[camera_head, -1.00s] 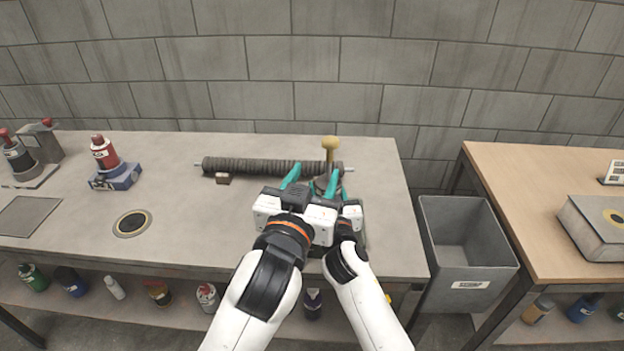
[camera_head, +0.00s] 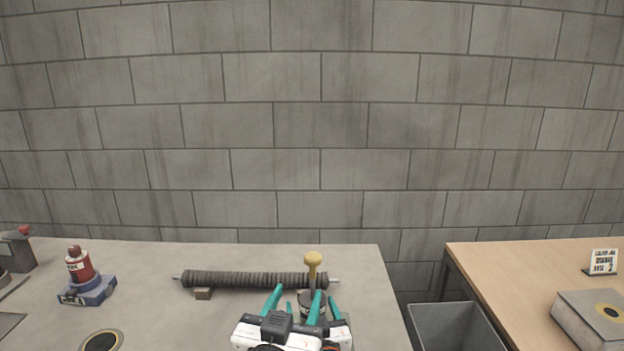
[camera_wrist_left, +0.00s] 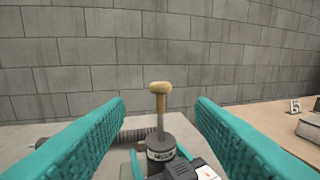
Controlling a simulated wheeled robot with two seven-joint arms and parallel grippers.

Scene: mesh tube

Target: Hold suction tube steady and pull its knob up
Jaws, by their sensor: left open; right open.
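The suction tube (camera_head: 306,297) is a dark grey cylinder with a pale label, standing upright near the bench's front right. A thin rod with a yellow knob (camera_head: 313,259) rises from its top. The tube (camera_wrist_left: 161,149) and knob (camera_wrist_left: 160,87) also show in the left wrist view. My left gripper (camera_wrist_left: 161,103) is open, its teal fingers wide apart on either side of the knob's line, not touching it. My right gripper (camera_head: 312,302) is open lower down, its fingers beside the tube body. Whether they touch it is hidden.
A dark ribbed roller (camera_head: 250,280) lies behind the tube on a small block (camera_head: 203,294). A red bottle on a blue base (camera_head: 82,275) stands left. A grey bin (camera_head: 455,325) sits between this bench and the wooden table (camera_head: 500,270). A block wall closes the back.

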